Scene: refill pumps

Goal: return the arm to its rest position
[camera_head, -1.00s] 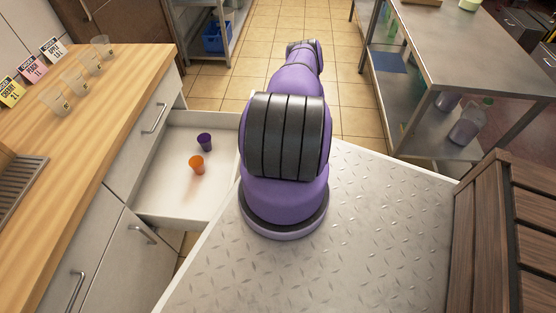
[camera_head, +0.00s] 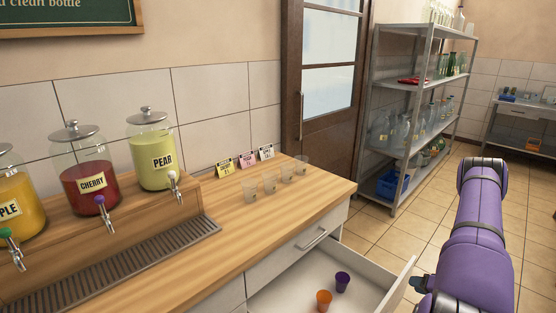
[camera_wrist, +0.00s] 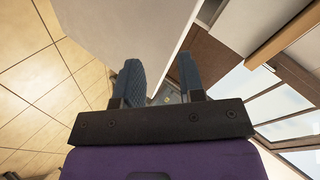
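My purple arm stands at the right of the head view, its upper bend above the tile floor. My gripper shows in the wrist view (camera_wrist: 161,72), with two dark blue fingers apart and nothing between them. In the head view only a small dark part, probably of the gripper, shows beside the arm at the bottom; its fingertips cannot be made out there. The gripper touches nothing that I can see.
An open drawer (camera_head: 382,291) holds a purple cup (camera_head: 342,282) and an orange cup (camera_head: 324,301), left of my arm. The wooden counter (camera_head: 240,236) carries drink dispensers, clear cups and cards. A metal shelf (camera_head: 402,151) stands behind. Floor between is clear.

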